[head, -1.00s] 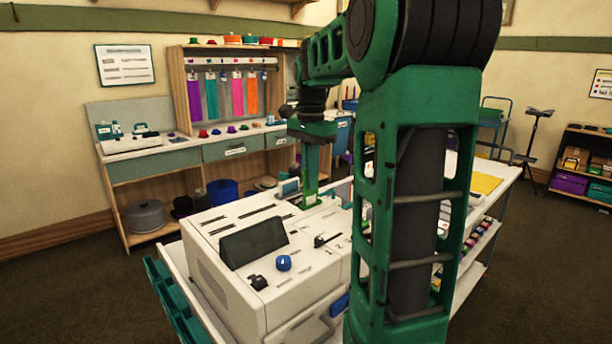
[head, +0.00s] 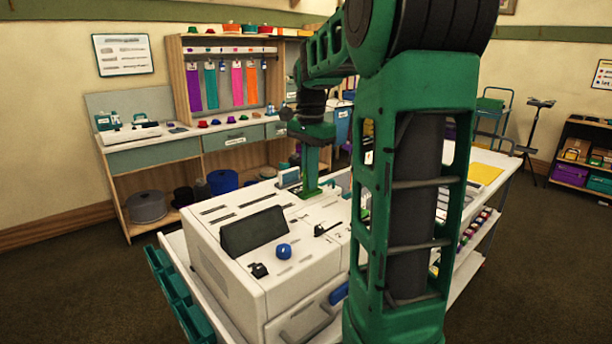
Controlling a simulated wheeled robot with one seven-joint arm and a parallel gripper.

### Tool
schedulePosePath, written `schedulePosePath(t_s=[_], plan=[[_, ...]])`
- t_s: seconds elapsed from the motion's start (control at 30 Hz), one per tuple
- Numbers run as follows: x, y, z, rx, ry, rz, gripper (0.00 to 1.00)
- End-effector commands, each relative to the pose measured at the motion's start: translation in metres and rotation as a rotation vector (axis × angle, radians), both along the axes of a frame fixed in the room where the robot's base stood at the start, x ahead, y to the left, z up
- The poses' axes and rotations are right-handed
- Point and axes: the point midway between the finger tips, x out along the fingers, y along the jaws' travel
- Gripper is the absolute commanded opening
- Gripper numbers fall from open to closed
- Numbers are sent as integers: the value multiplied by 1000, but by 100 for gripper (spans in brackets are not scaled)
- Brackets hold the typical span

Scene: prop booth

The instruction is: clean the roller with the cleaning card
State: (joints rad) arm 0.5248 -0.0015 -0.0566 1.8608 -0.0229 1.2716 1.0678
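A large white machine (head: 225,262) with slots, a dark screen panel and a blue knob (head: 284,251) stands on a white-topped cart. My gripper (head: 311,188) points down at the machine's far top side, its green lower end at or just above the surface. It is small and seen from behind, so I cannot tell whether its fingers are open or shut, or whether they hold anything. I cannot make out a cleaning card or a roller for certain. A small teal-and-white item (head: 289,178) stands just left of my gripper.
My arm hides much of the cart's right part. A yellow sheet (head: 484,173) lies on the cart's right end, above shelves of small coloured items. Green bins (head: 178,300) hang on its left side. A workbench (head: 160,152) stands along the back wall. Brown floor is clear at left and right.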

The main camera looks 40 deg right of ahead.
Motion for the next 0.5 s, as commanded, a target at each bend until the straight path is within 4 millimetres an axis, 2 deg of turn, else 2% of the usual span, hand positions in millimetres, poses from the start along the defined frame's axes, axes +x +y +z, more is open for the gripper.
schedulePosePath(t_s=[0.37,0.5], plan=[[0,0,-12,0,0,0,0],[0,0,-12,0,0,0,25]])
